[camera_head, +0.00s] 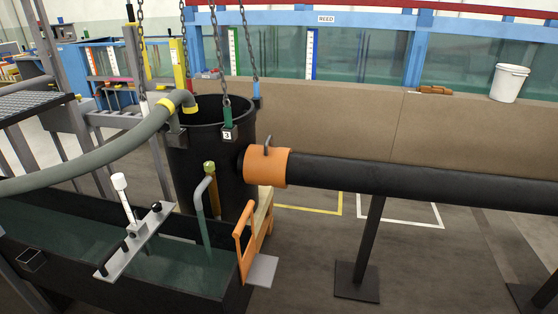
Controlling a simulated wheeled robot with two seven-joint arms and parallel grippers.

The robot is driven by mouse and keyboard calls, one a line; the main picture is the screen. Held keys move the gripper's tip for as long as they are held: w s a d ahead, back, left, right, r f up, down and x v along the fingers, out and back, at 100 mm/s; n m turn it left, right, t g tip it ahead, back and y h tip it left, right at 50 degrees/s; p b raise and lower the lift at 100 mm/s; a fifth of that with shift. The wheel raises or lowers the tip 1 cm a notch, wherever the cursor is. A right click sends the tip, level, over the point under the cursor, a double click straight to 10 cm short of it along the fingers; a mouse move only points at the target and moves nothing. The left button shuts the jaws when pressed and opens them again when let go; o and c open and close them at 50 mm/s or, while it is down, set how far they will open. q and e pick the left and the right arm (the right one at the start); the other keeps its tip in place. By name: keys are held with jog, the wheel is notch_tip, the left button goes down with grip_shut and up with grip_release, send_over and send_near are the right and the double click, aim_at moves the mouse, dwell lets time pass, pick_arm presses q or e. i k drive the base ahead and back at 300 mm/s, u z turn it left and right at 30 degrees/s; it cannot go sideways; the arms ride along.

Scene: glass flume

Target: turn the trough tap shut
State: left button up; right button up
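The trough (100,212) is a long dark tank with green water, at the lower left. A grey-green bent pipe (200,215) comes down into its right end, beside a brass-coloured upright with a knobbed top (210,168); this looks like the tap, but I cannot tell its setting. An orange frame-like handle (240,238) stands at the trough's right end, above a pale grey plate (262,271). Neither of my grippers is in view.
A metal bar with black knobs (135,240) and a white-topped rod (122,190) lies across the trough. A black drum (205,145), chains and a thick hose (100,155) stand behind. A black pipe with an orange collar (267,167) runs right. Floor is open at front right.

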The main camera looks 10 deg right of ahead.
aim_at(209, 167)
jog(key=z, duration=0.85)
jog(key=i, duration=0.95)
jog(key=u, duration=2.65)
